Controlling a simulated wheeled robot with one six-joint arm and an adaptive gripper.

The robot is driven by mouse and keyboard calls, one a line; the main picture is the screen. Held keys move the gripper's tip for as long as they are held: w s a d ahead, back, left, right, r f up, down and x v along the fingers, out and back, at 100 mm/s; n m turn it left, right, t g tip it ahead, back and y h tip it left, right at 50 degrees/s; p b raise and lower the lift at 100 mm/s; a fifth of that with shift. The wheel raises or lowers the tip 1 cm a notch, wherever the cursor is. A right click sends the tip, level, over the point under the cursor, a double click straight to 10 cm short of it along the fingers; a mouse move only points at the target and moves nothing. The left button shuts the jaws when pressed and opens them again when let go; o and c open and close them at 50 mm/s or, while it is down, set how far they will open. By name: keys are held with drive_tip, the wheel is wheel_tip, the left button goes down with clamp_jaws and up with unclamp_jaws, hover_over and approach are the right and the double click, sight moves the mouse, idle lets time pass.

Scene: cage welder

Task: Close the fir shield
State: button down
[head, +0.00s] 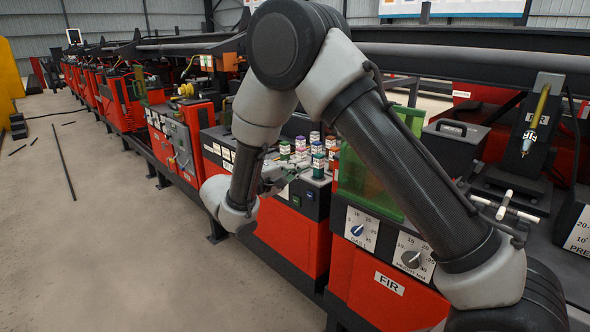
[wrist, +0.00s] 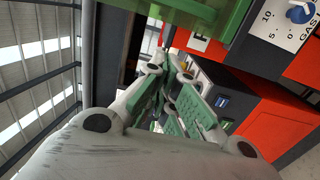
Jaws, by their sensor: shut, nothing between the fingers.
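The FIR shield (head: 372,170) is a translucent green panel standing above the red cabinet labelled FIR (head: 389,284). My forearm hides part of it, and I cannot tell exactly how far it is swung. Green translucent panel also shows at the top of the wrist view (wrist: 205,14). My gripper (head: 290,176) is shut and empty, to the left of the shield in the head view, near the front of the neighbouring station. In the wrist view its green-padded fingers (wrist: 165,62) point forward, just below the green panel in the picture.
The GAS dial (head: 360,229) and a second dial (head: 412,259) sit below the shield. A welding torch (head: 534,130) and white-handled clamp (head: 506,206) are at right. The floor (head: 100,240) at left is mostly clear.

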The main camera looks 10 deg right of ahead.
drive_tip(key=d, duration=0.7)
drive_tip(key=shift+w+d, duration=0.2)
drive_tip(key=shift+d, duration=0.2)
